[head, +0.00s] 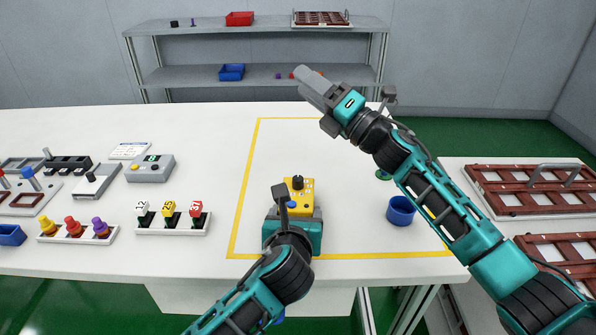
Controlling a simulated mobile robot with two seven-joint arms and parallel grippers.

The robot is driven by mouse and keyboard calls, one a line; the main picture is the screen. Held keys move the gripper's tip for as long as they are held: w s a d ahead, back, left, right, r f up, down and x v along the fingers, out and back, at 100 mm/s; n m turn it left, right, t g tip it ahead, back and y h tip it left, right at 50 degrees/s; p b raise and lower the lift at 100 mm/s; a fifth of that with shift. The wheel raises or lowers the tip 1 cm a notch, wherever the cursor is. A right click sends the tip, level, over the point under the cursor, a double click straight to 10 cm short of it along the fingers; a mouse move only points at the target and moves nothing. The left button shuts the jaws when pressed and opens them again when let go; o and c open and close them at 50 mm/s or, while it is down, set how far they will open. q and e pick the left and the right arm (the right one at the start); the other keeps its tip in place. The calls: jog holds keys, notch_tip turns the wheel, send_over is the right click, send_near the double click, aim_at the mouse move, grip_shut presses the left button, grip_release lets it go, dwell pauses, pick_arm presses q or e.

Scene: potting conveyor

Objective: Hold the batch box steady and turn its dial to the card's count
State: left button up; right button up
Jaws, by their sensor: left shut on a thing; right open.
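The yellow batch box (304,197) stands on the white table inside the yellow-outlined area, with a black dial (297,183) on top. My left gripper (288,205) is shut on the batch box from the near side, and its teal body hides the box's lower front. The dial's setting is too small to read. My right gripper (308,78) is open and empty, raised above the table's far edge, well away from the dial. A white card (130,151) with small print lies at the back left; I cannot read its count.
A grey device with a green display (150,168) and a rack of numbered tags (172,227) stand left of the outline. A blue cup (400,211) stands right of the box, under my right arm. Brown trays (530,189) lie at the right. The outlined area's left part is clear.

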jog(key=s+a+f+n+g+h, duration=0.2)
jog(key=s+a+n+g, duration=0.2)
jog(key=a+n+g, duration=0.55)
jog(key=s+a+f+n+g+h, duration=0.2)
jog(key=s+a+n+g, duration=0.3)
jog(key=n, duration=0.8)
jog(key=n+h, duration=0.6)
jog(key=h, duration=0.7)
send_over(298, 178)
jog(key=shift+t, duration=0.35)
notch_tip(298, 178, down, 11)
jog(key=shift+f, duration=0.2)
jog(key=shift+c, duration=0.4)
grip_shut()
